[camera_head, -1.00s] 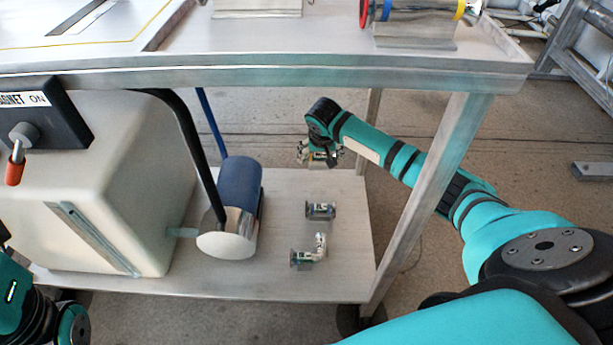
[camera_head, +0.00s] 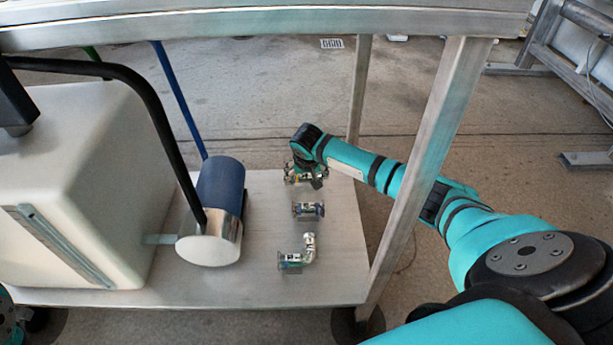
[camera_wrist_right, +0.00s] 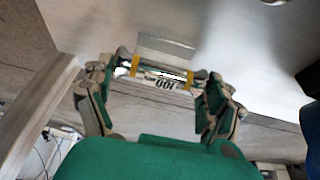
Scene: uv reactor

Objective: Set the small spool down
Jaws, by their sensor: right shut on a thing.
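The small spool (camera_wrist_right: 162,76) is a short metal pipe piece with yellow bands and a printed label. It sits crosswise between the fingers of my right gripper (camera_wrist_right: 160,92) in the right wrist view, and the gripper is shut on it. In the head view my right gripper (camera_head: 303,173) points down over the back part of the cart's lower shelf (camera_head: 340,250), and it mostly hides the spool there. A pale metal block (camera_wrist_right: 165,50) shows right beside the spool. I cannot tell whether the spool touches the shelf. My left gripper is not in view.
Another short pipe piece (camera_head: 308,210) and an elbow piece (camera_head: 297,255) stand on the shelf in front of my gripper. A blue and silver cylinder (camera_head: 220,195) and a big white tank (camera_head: 85,185) are to the left. A cart leg (camera_head: 425,170) stands in front of my right arm.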

